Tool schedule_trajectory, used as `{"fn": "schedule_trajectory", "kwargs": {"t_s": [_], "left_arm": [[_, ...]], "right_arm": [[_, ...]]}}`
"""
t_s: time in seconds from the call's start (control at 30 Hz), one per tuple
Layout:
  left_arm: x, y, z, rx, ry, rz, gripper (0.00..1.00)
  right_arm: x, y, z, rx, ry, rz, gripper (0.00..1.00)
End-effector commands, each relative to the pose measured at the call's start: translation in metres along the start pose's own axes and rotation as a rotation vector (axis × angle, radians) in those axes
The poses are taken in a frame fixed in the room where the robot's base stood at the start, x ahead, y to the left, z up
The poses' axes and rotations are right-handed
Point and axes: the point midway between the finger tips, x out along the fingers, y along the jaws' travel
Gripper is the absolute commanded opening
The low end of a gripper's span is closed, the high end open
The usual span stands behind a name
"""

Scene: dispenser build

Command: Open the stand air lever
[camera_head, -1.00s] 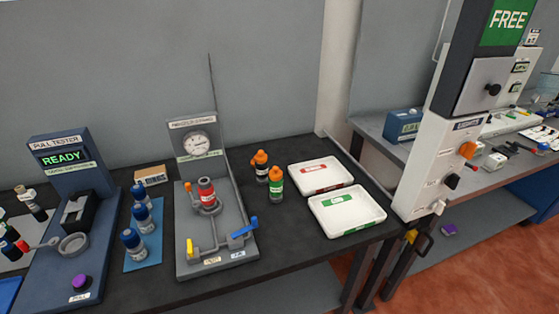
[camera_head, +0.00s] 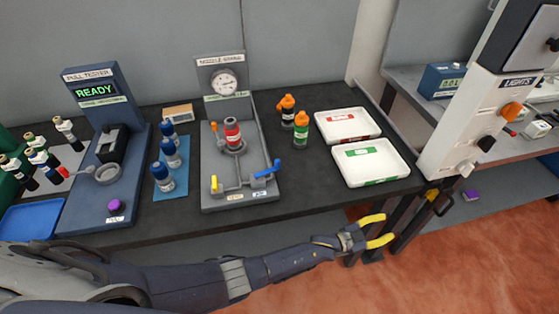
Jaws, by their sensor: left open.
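The grey gauge stand (camera_head: 210,170) stands on the dark bench, with a dial gauge (camera_head: 224,81) on its upright back and a red-banded cylinder (camera_head: 232,131) upright in its ring. A blue lever (camera_head: 268,171) sits at the stand's front right and a yellow lever (camera_head: 215,184) at its front left; the small labels below them are too small to read surely. My left gripper (camera_head: 380,230) has yellow fingers spread open and empty. It is in front of the bench, below and right of the stand, apart from both levers. My right gripper is out of view.
Orange-capped bottles (camera_head: 301,132) and two white trays, red-labelled (camera_head: 347,124) and green-labelled (camera_head: 370,162), lie right of the stand. Blue-capped bottles (camera_head: 162,177) and the pull tester (camera_head: 130,201) stand left. A white lights panel (camera_head: 463,125) rises at right.

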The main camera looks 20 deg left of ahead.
Motion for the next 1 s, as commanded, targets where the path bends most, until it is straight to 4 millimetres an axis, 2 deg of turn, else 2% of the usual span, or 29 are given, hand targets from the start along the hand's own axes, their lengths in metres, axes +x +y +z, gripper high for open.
{"fn": "schedule_trajectory", "kwargs": {"t_s": [0.03,0.1,0.2,0.3,0.4,0.53,0.63,0.73,0.87,1.0], "left_arm": [[0.026,-0.001,-0.047,0.047,0.105,0.049,0.38],[0.049,0.007,-0.103,0.102,0.236,0.123,0.38],[0.066,0.022,-0.171,0.167,0.397,0.229,0.38],[0.071,0.037,-0.226,0.218,0.53,0.336,0.38],[0.066,0.042,-0.264,0.285,0.632,0.444,0.38],[0.046,0.039,-0.288,0.444,0.737,0.603,0.38],[0.024,0.032,-0.294,0.611,0.808,0.752,0.38],[-0.002,0.019,-0.29,0.778,0.861,0.923,0.38],[-0.037,-0.011,-0.278,0.969,0.886,1.16,0.38],[-0.075,-0.061,-0.263,1.139,0.853,1.43,0.38]], "right_arm": [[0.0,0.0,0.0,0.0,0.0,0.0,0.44],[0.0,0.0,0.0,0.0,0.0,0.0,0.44],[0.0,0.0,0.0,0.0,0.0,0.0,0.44],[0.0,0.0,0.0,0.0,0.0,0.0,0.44],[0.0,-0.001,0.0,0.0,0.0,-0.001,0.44],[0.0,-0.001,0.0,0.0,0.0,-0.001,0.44],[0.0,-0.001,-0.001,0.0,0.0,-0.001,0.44],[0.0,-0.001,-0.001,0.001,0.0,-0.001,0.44],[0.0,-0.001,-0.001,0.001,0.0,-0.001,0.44],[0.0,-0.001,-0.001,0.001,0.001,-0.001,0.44]]}}
